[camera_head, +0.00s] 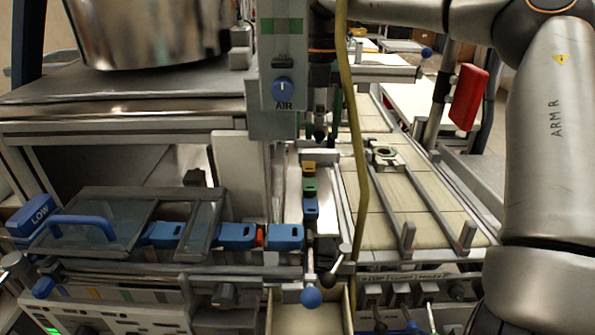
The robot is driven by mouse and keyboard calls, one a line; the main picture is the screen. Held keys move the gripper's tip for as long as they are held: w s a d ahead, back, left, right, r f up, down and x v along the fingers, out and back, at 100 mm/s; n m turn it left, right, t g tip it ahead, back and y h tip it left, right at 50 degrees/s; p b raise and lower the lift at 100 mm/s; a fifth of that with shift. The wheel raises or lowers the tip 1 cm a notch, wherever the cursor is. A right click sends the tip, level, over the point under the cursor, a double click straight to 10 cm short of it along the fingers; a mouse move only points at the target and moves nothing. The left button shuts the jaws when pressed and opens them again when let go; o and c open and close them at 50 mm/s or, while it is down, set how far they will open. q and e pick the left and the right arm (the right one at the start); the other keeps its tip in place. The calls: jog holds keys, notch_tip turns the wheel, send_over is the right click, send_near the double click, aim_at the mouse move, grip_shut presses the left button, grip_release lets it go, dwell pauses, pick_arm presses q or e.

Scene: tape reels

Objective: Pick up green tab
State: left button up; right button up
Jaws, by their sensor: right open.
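The green tab (310,186) sits in a short column of tabs in a narrow upright channel near the middle of the view. My left gripper is not in view.
The grey AIR panel (283,65) hangs close left of the right gripper. The yellow hose (352,130) runs down close on its right. A lever with a blue ball (311,297) stands in front. Blue blocks (237,236) line the track at left. A tiled conveyor (400,215) lies right.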

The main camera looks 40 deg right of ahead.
send_over(310, 186)
jog(key=f, duration=0.4)
jog(key=d+f, duration=0.1)
jog(key=f, duration=0.1)
jog(key=shift+f, duration=0.15)
jog(key=f, duration=0.2)
jog(key=a+f, duration=0.1)
jog(key=f, duration=0.1)
jog(key=shift+f+p, duration=0.3)
jog(key=shift+f, duration=0.55)
grip_shut()
